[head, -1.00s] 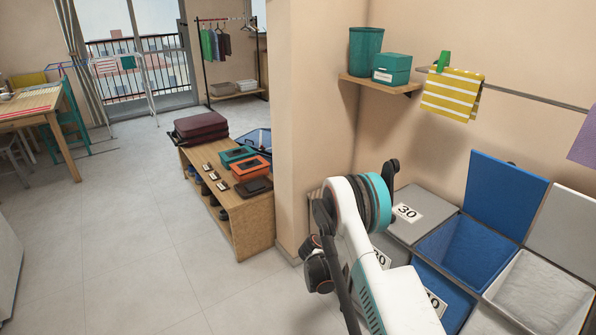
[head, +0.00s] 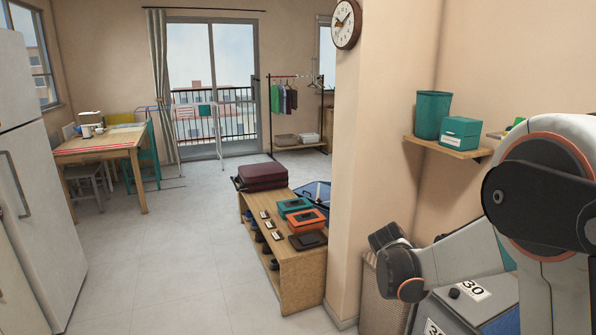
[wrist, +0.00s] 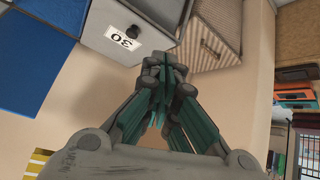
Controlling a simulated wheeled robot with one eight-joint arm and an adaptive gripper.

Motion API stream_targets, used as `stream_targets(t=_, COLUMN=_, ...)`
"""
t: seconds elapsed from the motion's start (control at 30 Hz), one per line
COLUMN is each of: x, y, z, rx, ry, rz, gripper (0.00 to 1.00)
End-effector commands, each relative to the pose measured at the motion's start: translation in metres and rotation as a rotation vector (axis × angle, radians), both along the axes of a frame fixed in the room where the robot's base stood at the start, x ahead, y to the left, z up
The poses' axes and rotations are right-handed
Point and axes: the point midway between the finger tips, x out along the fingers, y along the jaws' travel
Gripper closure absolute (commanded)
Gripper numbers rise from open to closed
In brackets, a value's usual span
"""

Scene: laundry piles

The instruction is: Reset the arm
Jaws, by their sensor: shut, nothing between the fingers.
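My gripper (wrist: 163,78) shows in the wrist view with its green-lined fingers drawn together and nothing between them. It hangs in open air, with a grey bin labelled 30 (wrist: 128,38) and a striped hamper (wrist: 213,38) beyond its tips. In the head view my white arm with orange rings fills the lower right, bent in front of the bins. The fingers cannot be made out there.
A low wooden bench (head: 303,275) with boxes and a maroon case (head: 262,176) stands left of the wall pillar (head: 375,130). A wall shelf (head: 447,148) holds a green bin (head: 431,115) and box. The tiled floor (head: 165,270) at left is clear.

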Motion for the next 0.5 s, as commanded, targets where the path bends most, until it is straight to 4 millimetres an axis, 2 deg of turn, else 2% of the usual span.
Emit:
stream_targets(t=0.03, x=-0.012, y=0.004, z=0.013, rx=0.01, ry=0.01, rz=0.024, gripper=1.0)
stream_targets(t=0.2, x=-0.048, y=0.02, z=0.048, rx=0.041, ry=0.042, rz=0.116, gripper=1.0)
stream_targets(t=0.5, x=-0.122, y=0.048, z=0.093, rx=0.091, ry=0.079, rz=0.28, gripper=1.0)
